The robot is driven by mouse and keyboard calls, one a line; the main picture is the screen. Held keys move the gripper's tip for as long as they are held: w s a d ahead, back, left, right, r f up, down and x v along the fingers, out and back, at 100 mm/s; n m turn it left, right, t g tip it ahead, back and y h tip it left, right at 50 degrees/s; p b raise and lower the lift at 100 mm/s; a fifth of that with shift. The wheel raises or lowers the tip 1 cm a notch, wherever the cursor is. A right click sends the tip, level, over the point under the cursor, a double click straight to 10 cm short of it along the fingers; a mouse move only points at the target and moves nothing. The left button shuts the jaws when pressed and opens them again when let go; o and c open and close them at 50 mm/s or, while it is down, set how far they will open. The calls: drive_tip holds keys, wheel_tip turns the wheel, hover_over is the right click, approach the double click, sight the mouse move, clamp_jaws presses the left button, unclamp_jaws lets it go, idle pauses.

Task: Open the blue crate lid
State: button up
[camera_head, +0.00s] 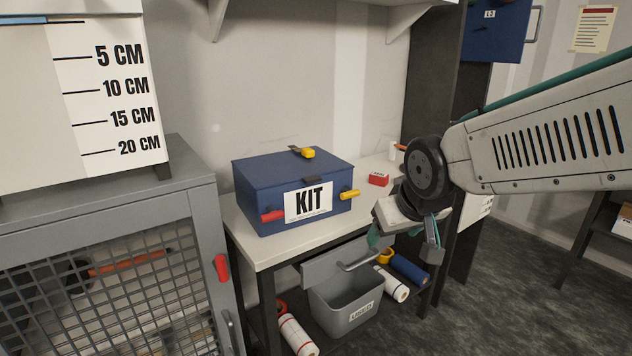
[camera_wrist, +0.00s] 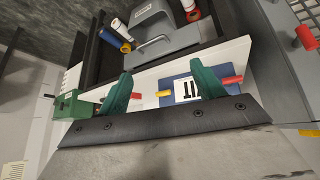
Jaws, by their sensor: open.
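The blue crate (camera_head: 245,204) with a white KIT label (camera_head: 308,203) stands on the white bench, its lid (camera_head: 265,169) shut. A red handle (camera_head: 272,216) and a yellow handle (camera_head: 350,194) stick out of the front. My gripper (camera_head: 405,246) is open and empty, to the right of the crate and apart from it. In the wrist view its green fingers (camera_wrist: 162,73) are spread, with part of the crate (camera_wrist: 168,82) beyond them.
A small red block (camera_head: 379,180) lies on the bench right of the crate. A mesh cabinet (camera_head: 190,205) stands close on the left. A shelf is above.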

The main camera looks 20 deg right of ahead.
drive_tip(key=w+f+n+t, duration=0.15)
drive_tip(key=w+t, duration=0.35)
drive_tip(key=w, duration=1)
drive_tip(key=n+t+y, duration=0.1)
drive_tip(key=t+y, duration=0.4)
drive_tip(key=t, duration=0.1)
approach(315, 181)
drive_tip(key=x, duration=0.2)
drive_tip(key=shift+x, duration=3.75)
